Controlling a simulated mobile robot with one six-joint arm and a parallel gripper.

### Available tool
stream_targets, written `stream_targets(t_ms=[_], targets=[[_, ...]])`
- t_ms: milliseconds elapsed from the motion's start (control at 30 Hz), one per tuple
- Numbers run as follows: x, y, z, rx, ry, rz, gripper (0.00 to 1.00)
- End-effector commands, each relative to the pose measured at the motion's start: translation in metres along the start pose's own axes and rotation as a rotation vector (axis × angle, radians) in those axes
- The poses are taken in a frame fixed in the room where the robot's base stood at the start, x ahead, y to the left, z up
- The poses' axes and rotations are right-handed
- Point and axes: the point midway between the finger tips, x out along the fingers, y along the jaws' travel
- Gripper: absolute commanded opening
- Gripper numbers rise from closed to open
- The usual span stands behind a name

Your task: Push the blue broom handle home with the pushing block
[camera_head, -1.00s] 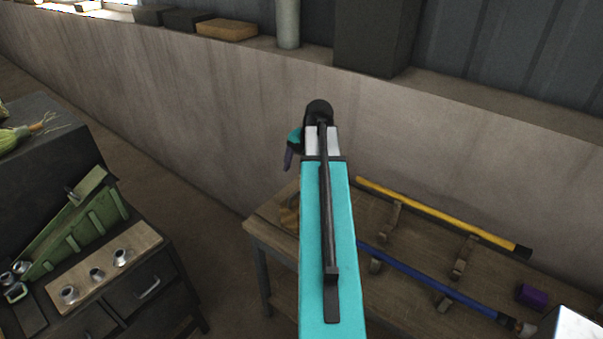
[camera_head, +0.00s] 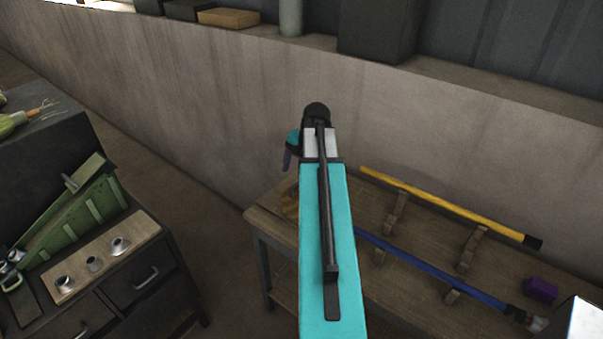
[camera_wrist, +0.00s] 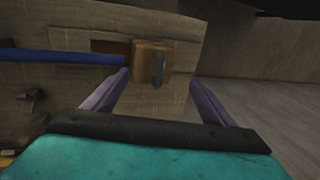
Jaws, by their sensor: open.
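The blue broom handle (camera_head: 430,270) lies along the workbench, its left part hidden behind my arm. In the wrist view the blue handle (camera_wrist: 62,57) comes in from the left and ends close to a tan wooden block with a dark grip (camera_wrist: 142,62), which looks like the pushing block. Whether they touch is unclear. My gripper (camera_wrist: 160,77) is open, its purple fingers spread on either side below the block in the picture. The block appears between the fingertips, not clasped.
A yellow handle (camera_head: 450,208) lies behind the blue one on wooden supports (camera_head: 472,248). A purple block (camera_head: 540,290) sits at the bench's right. A dark cabinet (camera_head: 135,285) with a green holder (camera_head: 75,215) stands at left. A concrete wall (camera_head: 215,105) runs behind the bench.

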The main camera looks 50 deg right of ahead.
Motion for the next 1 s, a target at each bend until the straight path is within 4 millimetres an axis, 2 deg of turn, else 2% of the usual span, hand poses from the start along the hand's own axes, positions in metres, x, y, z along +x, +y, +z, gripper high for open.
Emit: stream_targets(t_ms=[33,500,1000], targets=[[0.007,0.001,0.000,0.000,0.000,0.000,0.78],[0.042,0.000,0.000,0.000,0.000,0.000,0.78],[0.057,0.000,0.001,0.000,-0.003,0.001,0.78]])
